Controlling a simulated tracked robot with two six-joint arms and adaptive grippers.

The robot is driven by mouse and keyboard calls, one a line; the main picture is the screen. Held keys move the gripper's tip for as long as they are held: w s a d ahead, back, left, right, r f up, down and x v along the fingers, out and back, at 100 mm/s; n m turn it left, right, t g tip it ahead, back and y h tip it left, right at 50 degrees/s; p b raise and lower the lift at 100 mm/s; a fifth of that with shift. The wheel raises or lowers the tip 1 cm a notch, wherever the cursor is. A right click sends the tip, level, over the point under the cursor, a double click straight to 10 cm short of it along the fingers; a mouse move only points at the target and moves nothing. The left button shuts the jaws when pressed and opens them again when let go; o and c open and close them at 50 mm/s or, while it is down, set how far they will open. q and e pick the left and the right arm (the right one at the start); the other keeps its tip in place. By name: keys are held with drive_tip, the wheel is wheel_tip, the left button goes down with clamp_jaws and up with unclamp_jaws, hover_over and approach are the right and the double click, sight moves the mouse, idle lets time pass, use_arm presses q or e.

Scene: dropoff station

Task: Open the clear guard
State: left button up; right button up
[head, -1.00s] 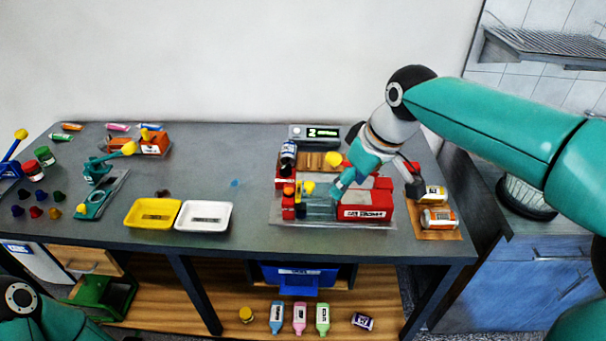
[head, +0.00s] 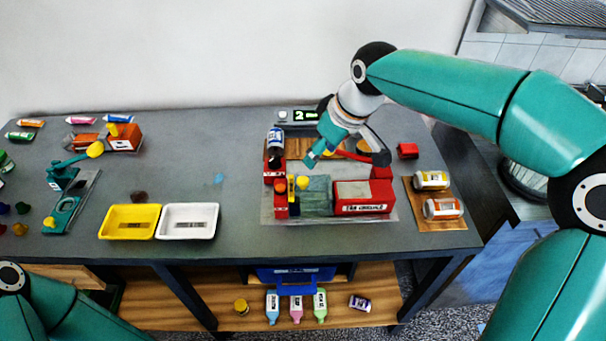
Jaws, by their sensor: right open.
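The clear guard (head: 316,196) is a see-through, greenish panel at the front of the red machine (head: 364,197), between a red post with an orange knob (head: 280,185) and the red labelled block. I cannot tell whether it is shut or partly raised. No contact is clear. Of my left arm only a link shows at the lower left; its gripper is out of view.
A wooden tray (head: 418,193) with two labelled jars lies right, and a red block (head: 407,150) behind. Yellow (head: 130,236) and white (head: 216,207) trays stand left. Table between is mostly clear.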

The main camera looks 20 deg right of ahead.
sight(303, 180)
drive_tip(key=p+x, duration=0.1)
drive_tip(key=x, duration=1.1)
drive_tip(key=shift+f, duration=0.2)
clamp_jaws()
